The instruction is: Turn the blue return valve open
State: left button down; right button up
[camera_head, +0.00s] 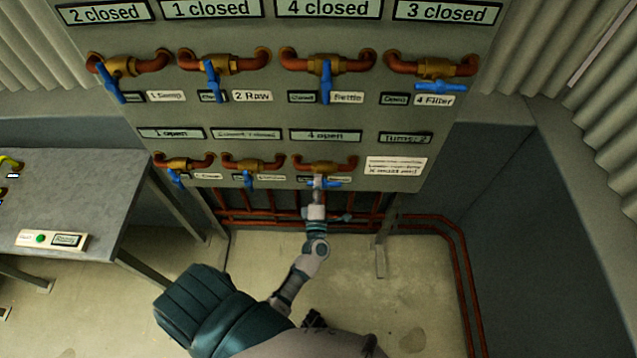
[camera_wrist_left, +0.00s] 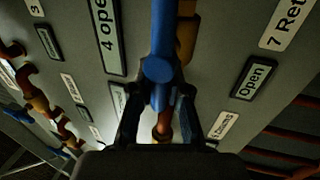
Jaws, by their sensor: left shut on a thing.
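The blue return valve handle (camera_head: 333,184) is on the lower row of the grey panel, third from the left, on a brass body (camera_head: 322,167) with copper pipe ends. It lies about level, roughly along its pipe. In the left wrist view the blue handle (camera_wrist_left: 163,35) runs up the picture between my fingers. A tag beside it reads "7 Ret", partly cut off, and a small plate (camera_wrist_left: 254,78) reads "Open". My left gripper (camera_head: 318,184) is shut on the handle; it also shows in the wrist view (camera_wrist_left: 160,115). My right gripper is out of view.
Other blue-handled valves line the upper row (camera_head: 213,80) and lower row (camera_head: 249,180). Displays above include "4 open" (camera_head: 325,135) and "Turns: 2" (camera_head: 405,138). A grey table (camera_head: 90,195) stands at left. Copper pipes (camera_head: 425,222) run below the panel.

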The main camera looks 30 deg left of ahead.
pick_arm(q)
jog(key=c, duration=1.1)
grip_release()
jog(key=shift+s+f, duration=0.15)
jog(key=shift+f, duration=0.15)
jog(key=shift+a+r, duration=0.1)
jog(key=v, duration=1.2)
